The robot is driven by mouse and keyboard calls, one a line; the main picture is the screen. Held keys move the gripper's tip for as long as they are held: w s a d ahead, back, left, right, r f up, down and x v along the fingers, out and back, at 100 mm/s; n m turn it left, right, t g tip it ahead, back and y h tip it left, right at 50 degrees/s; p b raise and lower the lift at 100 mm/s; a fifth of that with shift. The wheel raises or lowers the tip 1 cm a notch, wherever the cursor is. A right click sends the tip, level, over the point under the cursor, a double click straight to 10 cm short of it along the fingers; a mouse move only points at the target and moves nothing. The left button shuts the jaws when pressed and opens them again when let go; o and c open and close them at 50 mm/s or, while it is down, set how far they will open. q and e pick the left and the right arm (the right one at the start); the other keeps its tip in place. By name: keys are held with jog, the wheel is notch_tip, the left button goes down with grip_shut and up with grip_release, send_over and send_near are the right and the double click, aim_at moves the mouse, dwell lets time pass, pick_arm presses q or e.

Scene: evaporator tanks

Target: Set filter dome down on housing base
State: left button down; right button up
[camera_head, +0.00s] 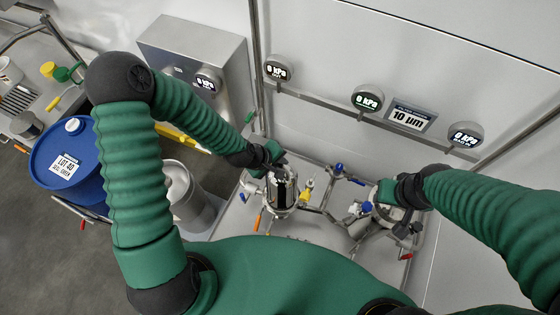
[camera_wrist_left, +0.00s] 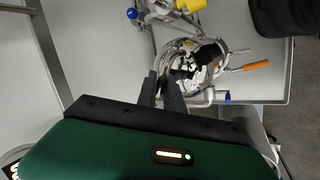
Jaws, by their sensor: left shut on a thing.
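My left gripper (camera_head: 274,164) reaches in from the left and is shut on the shiny metal filter dome (camera_head: 283,188) near its top. The dome looks upright in the head view. The housing base (camera_head: 281,209) is directly below it and mostly hidden; I cannot tell whether they touch. In the left wrist view the gripper's dark fingers (camera_wrist_left: 168,92) meet the near side of the mirror-like dome (camera_wrist_left: 195,66). My right gripper (camera_head: 386,196) is at a second metal housing (camera_head: 377,216) on the right; its fingers are hidden.
Pipes and a yellow-handled valve (camera_head: 306,190) stand close beside the dome. An orange handle (camera_head: 257,222) sticks out at its left. A wall with gauges (camera_head: 367,99) is behind. A blue drum (camera_head: 67,160) and a steel can (camera_head: 187,195) stand left.

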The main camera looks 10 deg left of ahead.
pick_arm(q)
jog(key=shift+f+b, duration=0.5)
jog(key=shift+f, duration=0.2)
jog(key=c, duration=1.5)
grip_release()
jog(key=shift+r, duration=0.1)
jog(key=shift+o, duration=0.6)
jog(key=shift+s, duration=0.1)
notch_tip(320, 180, up, 2)
jog(key=shift+p, duration=1.05)
notch_tip(320, 180, up, 5)
jog(key=p, duration=0.4)
